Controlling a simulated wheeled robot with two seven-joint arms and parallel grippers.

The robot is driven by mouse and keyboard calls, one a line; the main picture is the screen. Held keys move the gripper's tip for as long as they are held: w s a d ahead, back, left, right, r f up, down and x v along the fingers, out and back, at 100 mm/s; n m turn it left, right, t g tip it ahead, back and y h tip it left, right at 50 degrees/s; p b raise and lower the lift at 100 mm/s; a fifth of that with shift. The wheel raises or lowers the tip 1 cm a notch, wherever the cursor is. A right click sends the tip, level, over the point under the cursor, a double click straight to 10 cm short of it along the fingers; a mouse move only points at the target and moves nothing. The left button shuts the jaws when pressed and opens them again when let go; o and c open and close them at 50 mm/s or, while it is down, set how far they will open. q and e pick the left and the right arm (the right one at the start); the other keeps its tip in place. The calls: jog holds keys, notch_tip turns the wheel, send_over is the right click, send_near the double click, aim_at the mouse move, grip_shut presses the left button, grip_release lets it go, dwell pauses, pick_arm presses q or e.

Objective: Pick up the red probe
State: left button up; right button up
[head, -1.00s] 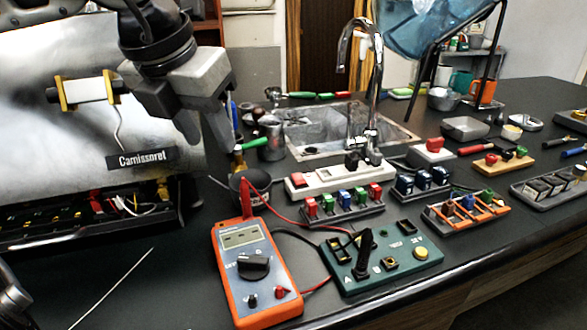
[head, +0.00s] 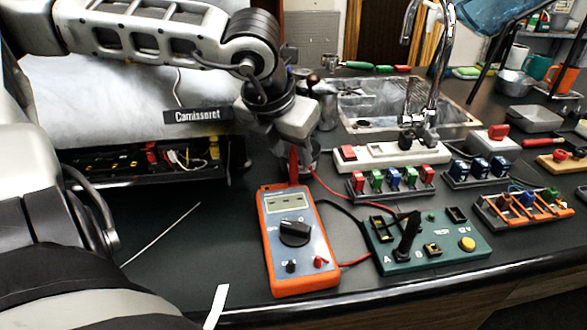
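The red probe (head: 293,166) stands nearly upright at the top end of the orange multimeter (head: 297,240). Its red lead runs off to the right towards the green test board (head: 425,243). My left gripper (head: 291,146) points down just above the probe's upper end, and its grey body covers what is behind it. Its fingertips are not clear, so I cannot tell whether they are open or touch the probe. My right gripper is not in view.
A dark round cup (head: 312,158) stands right behind the probe. A white power strip (head: 390,156) and a rack of coloured blocks (head: 392,185) lie to the right. The opened brewer (head: 110,163) is at the left.

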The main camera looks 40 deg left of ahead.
aim_at(294, 170)
pick_arm(q)
jog(key=shift+x, duration=1.55)
grip_shut()
jog(key=shift+r, duration=0.1)
